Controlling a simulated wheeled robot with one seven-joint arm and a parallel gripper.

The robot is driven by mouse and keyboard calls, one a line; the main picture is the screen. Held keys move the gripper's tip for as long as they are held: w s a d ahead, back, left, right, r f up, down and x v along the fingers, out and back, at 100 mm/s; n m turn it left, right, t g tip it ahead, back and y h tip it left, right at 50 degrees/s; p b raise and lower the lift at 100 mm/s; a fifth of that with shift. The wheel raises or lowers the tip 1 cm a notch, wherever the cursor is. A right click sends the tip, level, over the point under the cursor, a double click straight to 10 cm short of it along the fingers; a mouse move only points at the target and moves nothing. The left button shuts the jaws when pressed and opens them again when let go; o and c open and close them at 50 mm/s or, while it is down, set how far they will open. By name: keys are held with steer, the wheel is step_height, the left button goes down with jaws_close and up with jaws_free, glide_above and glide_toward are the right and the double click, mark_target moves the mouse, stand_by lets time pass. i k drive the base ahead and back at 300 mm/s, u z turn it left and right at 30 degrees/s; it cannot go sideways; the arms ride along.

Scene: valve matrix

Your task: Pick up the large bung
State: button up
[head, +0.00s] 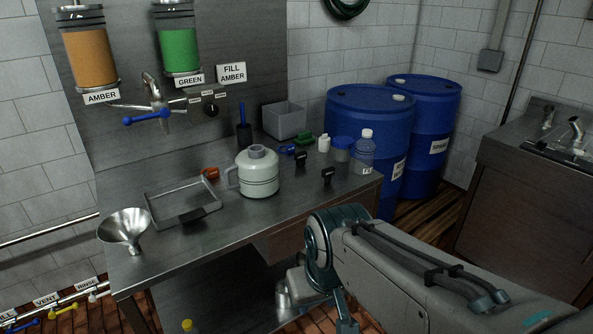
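Two small black bung-like pieces stand on the steel bench: one black piece (327,175) near the front right edge, and another black piece (301,158) a little behind and left of it. They look alike in shape; the nearer one appears slightly larger, but I cannot tell for sure which is the large bung. Both stand free on the bench top, right of the white jug (258,173). My arm reaches in from the lower right and bends down in front of the bench. My gripper is not visible in the head view.
The bench (225,237) also holds a steel funnel (125,228), a shallow tray (160,207), a grey bin (285,120), a clear bottle (364,155) and several small caps. Blue drums (360,118) stand behind its right end. Bare bench lies in front of the jug.

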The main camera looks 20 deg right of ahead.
mark_target(300, 157)
steer(key=z, duration=0.8)
steer(key=i, duration=1.55)
steer(key=u, duration=0.8)
